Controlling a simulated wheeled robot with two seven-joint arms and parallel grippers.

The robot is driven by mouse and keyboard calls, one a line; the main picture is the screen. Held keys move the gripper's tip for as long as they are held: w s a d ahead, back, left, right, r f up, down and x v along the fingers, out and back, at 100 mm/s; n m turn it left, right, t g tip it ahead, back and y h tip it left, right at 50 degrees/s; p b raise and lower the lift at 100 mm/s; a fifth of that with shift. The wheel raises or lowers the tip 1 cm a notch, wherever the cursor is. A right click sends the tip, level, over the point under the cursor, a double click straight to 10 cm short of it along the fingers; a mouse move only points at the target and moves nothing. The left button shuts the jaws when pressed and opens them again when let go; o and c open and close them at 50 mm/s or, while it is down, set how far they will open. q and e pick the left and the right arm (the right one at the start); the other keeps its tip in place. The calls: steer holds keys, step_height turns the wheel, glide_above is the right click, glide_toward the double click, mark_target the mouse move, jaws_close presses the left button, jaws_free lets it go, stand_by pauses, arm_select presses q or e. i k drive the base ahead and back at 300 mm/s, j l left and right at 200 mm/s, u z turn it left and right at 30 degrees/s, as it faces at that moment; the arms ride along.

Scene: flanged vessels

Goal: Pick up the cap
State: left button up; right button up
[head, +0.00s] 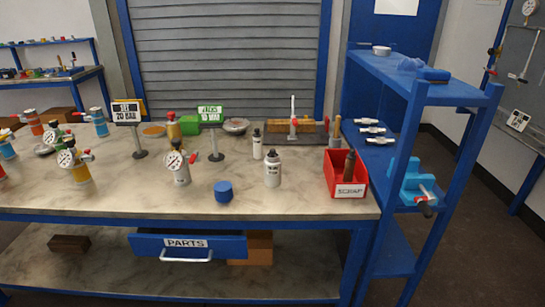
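A short blue cylindrical piece (223,191), which looks like the cap, stands on the grey marbled tabletop (130,197) near its front edge. Its top and front side show, and nothing touches it. Neither of my grippers is in the head view.
A white bottle (272,173) stands right of the cap, and a gauge vessel (180,170) stands behind it to the left. A red scrap bin (335,183) stands further right. Sign stands (215,145) are behind. A blue drawer (188,246) juts out below.

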mark_target(223, 190)
steer(key=i, duration=1.55)
steer(key=j+z, duration=0.1)
steer(key=j, duration=0.3)
steer(key=k+j+z, duration=0.1)
steer(key=j, duration=0.3)
steer(key=k+j+z, duration=0.1)
steer(key=j, duration=0.3)
steer(key=k+j+z, duration=0.1)
steer(key=j, duration=0.25)
